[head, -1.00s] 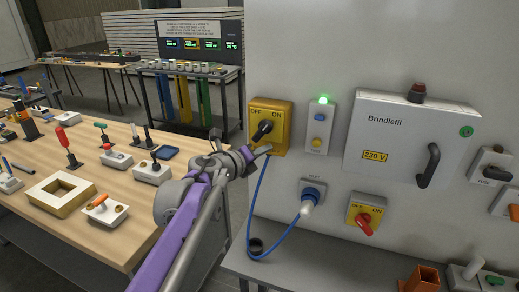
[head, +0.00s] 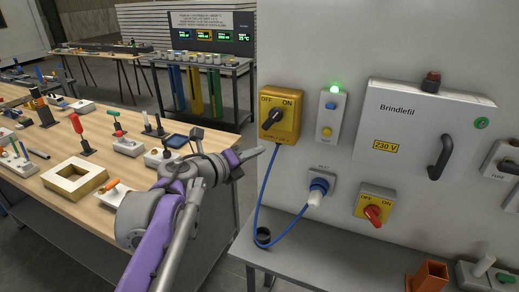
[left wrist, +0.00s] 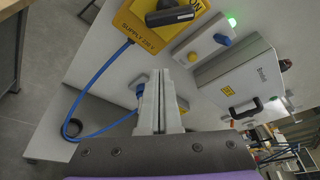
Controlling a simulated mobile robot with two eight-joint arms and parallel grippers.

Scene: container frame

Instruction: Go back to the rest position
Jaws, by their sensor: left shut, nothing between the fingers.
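My left gripper (head: 250,154) is in front of the panel's left edge in the head view, below and left of the yellow OFF/ON switch box (head: 280,112). Its fingers are closed together and empty, and they also show in the left wrist view (left wrist: 160,92). The switch box has a black rotary knob (head: 271,119) and stands apart from the fingertips. The same box shows at the top of the left wrist view (left wrist: 150,25). My right gripper is in neither view.
A blue cable (head: 261,205) runs from the yellow box to a blue socket (head: 320,185). A grey shelf (head: 330,250) juts out below the panel. A wooden bench (head: 100,205) with several tools stands at the left. A grey cabinet (head: 415,120) is on the panel.

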